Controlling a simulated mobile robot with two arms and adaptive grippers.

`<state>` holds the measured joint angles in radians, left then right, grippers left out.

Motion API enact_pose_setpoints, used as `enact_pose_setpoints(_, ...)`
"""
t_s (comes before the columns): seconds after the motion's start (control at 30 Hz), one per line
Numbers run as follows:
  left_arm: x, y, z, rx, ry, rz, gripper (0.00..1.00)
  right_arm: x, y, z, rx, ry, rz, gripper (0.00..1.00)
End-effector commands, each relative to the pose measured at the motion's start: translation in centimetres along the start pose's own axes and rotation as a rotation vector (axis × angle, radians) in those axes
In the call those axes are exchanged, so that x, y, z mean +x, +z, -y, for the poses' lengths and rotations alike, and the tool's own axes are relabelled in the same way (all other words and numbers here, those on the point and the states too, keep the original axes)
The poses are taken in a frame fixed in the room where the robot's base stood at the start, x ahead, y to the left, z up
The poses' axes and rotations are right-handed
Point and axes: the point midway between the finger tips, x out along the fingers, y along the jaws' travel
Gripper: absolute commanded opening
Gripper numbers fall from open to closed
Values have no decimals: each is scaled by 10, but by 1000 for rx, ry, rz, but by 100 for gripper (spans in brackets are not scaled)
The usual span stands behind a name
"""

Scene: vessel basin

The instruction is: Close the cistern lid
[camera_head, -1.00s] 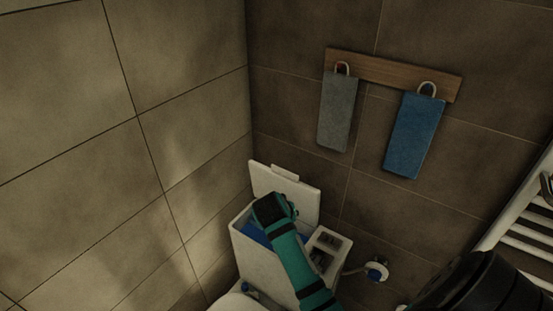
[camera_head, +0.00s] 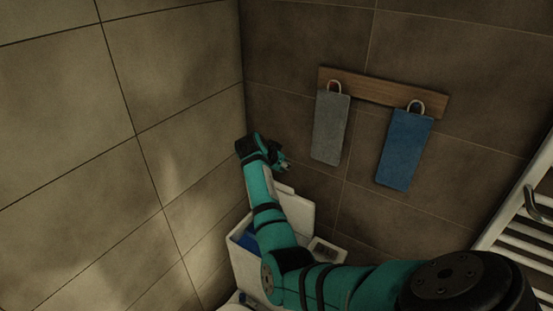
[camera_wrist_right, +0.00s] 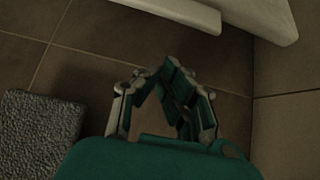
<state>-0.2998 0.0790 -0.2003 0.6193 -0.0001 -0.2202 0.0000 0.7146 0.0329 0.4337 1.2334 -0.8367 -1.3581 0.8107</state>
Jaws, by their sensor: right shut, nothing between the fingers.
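The white cistern (camera_head: 236,268) stands in the corner, largely hidden behind my right arm, with blue showing inside it. Its white lid (camera_head: 300,211) stands open and raised at the back by the wall, partly covered by my arm. My right gripper (camera_head: 284,165) is above and behind the lid's upper edge, near the wall corner. In the wrist view the right gripper (camera_wrist_right: 172,66) has its fingertips together with nothing between them. White parts (camera_wrist_right: 262,12) cross the top of that view, apart from the fingers; I cannot tell exactly which parts they are. My left gripper is not in view.
A grey towel (camera_head: 331,128) and a blue towel (camera_head: 405,150) hang from a wooden rail (camera_head: 385,91) on the dark tiled wall. A white towel radiator (camera_head: 520,225) is at right. A small tray (camera_head: 326,251) sits beside the cistern.

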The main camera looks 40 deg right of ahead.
Motion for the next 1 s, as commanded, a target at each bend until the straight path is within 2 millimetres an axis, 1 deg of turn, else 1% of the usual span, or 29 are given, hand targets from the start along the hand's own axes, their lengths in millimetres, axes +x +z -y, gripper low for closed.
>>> enact_pose_setpoints(0.03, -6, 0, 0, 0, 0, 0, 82, 10, -2, -1, -2, 4, 1, 0)
enact_pose_setpoints(0.1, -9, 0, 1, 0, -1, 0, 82, 24, -2, -1, -2, 4, 1, 0)
enact_pose_setpoints(0.13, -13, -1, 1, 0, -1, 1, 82, 24, 0, 0, -3, 1, 2, 0)
enact_pose_setpoints(0.2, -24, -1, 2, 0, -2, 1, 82, 12, 10, 1, -3, -3, 2, 0)
enact_pose_setpoints(0.4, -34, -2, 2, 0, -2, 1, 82, 1, 27, 0, -1, -1, 0, 0)
enact_pose_setpoints(0.57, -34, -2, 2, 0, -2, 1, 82, 0, 31, 0, 0, -1, -1, 0)
enact_pose_setpoints(0.83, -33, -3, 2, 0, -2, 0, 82, 1, 32, 0, 0, -1, -1, 0)
enact_pose_setpoints(0.93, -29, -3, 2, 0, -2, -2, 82, 2, 33, 2, -1, -1, -4, 0)
enact_pose_setpoints(1.0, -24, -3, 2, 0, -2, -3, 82, 4, 34, 5, -2, -1, -11, 0)
